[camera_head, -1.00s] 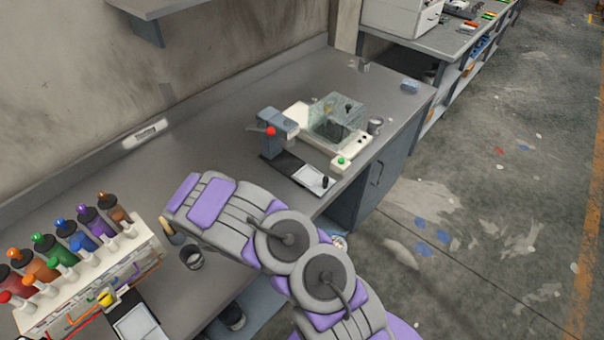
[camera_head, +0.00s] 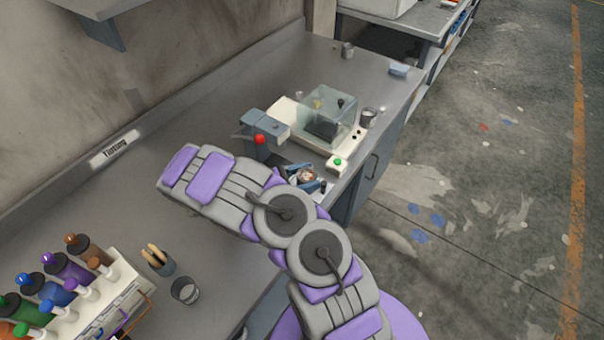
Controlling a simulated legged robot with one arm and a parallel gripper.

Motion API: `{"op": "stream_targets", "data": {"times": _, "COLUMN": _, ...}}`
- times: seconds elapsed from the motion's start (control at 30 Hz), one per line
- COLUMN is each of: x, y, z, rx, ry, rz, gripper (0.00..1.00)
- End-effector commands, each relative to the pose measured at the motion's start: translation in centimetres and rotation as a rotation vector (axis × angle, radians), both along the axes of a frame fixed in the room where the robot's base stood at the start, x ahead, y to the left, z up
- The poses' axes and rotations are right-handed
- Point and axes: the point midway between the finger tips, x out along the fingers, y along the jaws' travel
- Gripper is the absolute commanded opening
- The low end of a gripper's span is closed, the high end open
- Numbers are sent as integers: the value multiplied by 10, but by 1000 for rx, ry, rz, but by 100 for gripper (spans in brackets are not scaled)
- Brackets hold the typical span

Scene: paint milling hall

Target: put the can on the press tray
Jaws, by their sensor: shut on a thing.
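A small can (camera_head: 306,175) with a pale top shows just beyond my arm's joints, at the front of the bench. My gripper (camera_head: 304,179) is shut on it; the arm partly hides both. The blue-grey press (camera_head: 257,148) with a red knob stands just to the left and behind.
A rack of colored bottles (camera_head: 75,300), a brush pot (camera_head: 160,262) and an empty cup (camera_head: 185,290) are at lower left.

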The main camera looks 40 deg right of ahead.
Motion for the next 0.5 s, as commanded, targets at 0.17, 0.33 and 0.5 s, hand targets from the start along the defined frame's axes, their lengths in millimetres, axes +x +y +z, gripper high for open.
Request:
{"op": "stream_targets", "data": {"times": 0.17, "x": 31, "y": -12, "z": -3, "rx": -6, "ry": -5, "rz": -1, "gripper": 31}}
{"op": "stream_targets", "data": {"times": 0.33, "x": 42, "y": -15, "z": -3, "rx": -9, "ry": 1, "rz": 2, "gripper": 31}}
{"op": "stream_targets", "data": {"times": 0.5, "x": 49, "y": -21, "z": -8, "rx": -7, "ry": 0, "rz": 1, "gripper": 31}}
